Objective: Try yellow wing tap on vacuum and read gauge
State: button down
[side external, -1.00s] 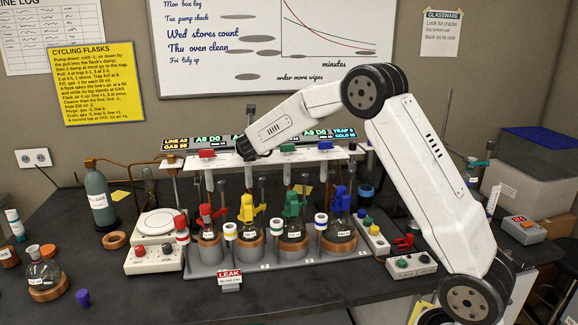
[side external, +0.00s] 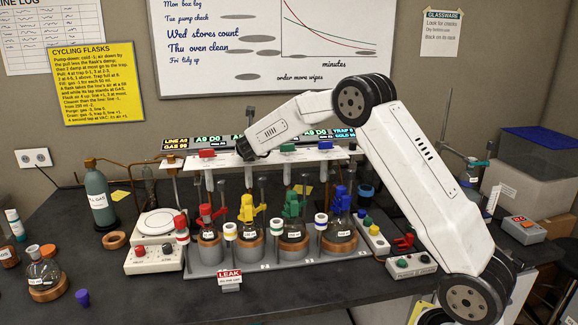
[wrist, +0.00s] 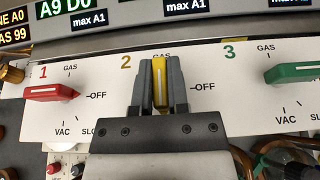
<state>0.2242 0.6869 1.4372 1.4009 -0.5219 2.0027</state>
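The yellow wing tap (wrist: 160,80) is at station 2 of the white tap panel (wrist: 215,115) in the wrist view. Its wing stands upright in line with the GAS mark above it; the lower marks are hidden. My gripper (wrist: 161,85) has one finger on each side of the wing, close against it, and looks shut on it. In the side external view my arm's end hides the yellow tap. A display (wrist: 62,9) above station 1 reads A9 D0. The readout over station 2 is cut off, with only a "max A1" label (wrist: 187,4) showing.
The red tap (wrist: 52,92) lies level, left of its OFF mark, and the green tap (wrist: 295,72) also lies level. Below the panel stand several flasks with coloured clips, including a yellow one (side external: 250,208). A red LEAK sign (side external: 229,276) stands in front.

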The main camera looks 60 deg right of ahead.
jog(key=shift+r+n+t+y, duration=0.25)
jog(key=shift+n+t+y, duration=0.75)
jog(key=shift+n, duration=0.2)
jog(key=shift+n+y, duration=0.3)
jog(key=c, duration=0.6)
grip_release()
jog(key=shift+f, duration=0.15)
jog(key=shift+s, duration=0.1)
jog(key=shift+v, duration=3.85)
